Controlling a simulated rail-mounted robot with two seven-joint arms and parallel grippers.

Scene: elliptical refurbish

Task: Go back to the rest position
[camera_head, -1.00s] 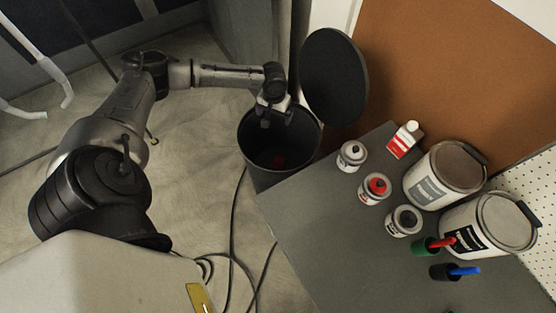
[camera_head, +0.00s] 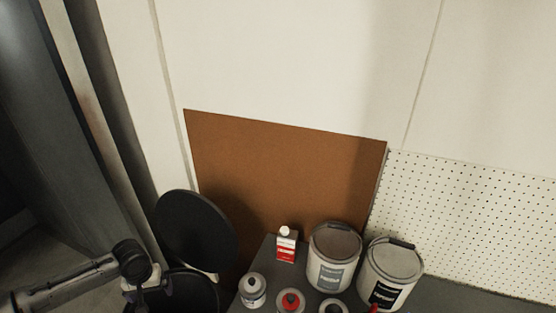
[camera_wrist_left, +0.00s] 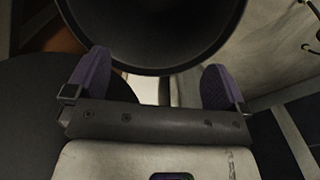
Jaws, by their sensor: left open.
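My left gripper (camera_head: 144,298) shows at the lower left of the head view, at the end of my grey and black arm. It is beside the dark round bin (camera_head: 190,292) and near its rim; I cannot tell the exact gap. In the left wrist view the two purple finger pads (camera_wrist_left: 157,78) stand wide apart with nothing between them. A large black round shape, probably the bin (camera_wrist_left: 150,62), fills the top of that view. My right gripper is not in view.
The bin's black lid (camera_head: 196,232) stands raised behind it. A dark table (camera_head: 460,298) holds a red and white bottle (camera_head: 286,246), two large paint cans (camera_head: 335,262) (camera_head: 391,275) and several small cans (camera_head: 252,291). A brown board (camera_head: 280,165) and white pegboard (camera_head: 470,215) stand behind.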

